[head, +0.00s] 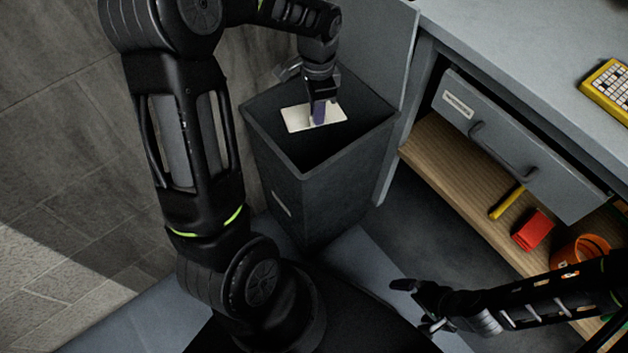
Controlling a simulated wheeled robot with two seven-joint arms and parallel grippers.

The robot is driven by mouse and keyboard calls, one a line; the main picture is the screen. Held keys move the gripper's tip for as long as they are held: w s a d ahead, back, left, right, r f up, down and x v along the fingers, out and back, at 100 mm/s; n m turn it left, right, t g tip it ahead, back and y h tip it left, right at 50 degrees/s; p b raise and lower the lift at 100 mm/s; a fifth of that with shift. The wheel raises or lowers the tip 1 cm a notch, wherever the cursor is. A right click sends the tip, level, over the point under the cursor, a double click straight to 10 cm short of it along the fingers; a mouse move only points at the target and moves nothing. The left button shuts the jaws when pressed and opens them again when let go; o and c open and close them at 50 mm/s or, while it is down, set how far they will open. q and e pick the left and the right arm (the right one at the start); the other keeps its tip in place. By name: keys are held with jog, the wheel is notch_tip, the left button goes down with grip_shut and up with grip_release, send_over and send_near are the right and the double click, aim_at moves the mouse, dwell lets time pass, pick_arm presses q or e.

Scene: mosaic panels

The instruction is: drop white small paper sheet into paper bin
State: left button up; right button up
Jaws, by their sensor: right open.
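A small white paper sheet (298,119) shows over the mouth of the dark grey paper bin (312,190), in the upper middle of the head view. My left gripper (319,114) points down over the bin opening, with its fingers at the sheet. The fingers look closed on the sheet, and they cover part of it. The bin stands upright with its top open, and its inside is dark. My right gripper (412,306) is open and empty at the lower right, apart from the bin.
A workbench with a partly open drawer (510,150) stands at the right. Its wooden shelf (445,165) holds a red object (533,230), an orange ring-like object (583,249) and a yellow-handled tool (507,202). A yellow device (607,88) lies on the top. A stone wall (60,130) is at the left.

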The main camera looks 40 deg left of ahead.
pick_arm(q)
jog(key=o, duration=0.3)
jog(key=shift+r, duration=0.1)
notch_tip(320, 180, up, 8)
jog(key=shift+f+p, duration=0.2)
jog(key=shift+p, duration=0.5)
dwell(0.6)
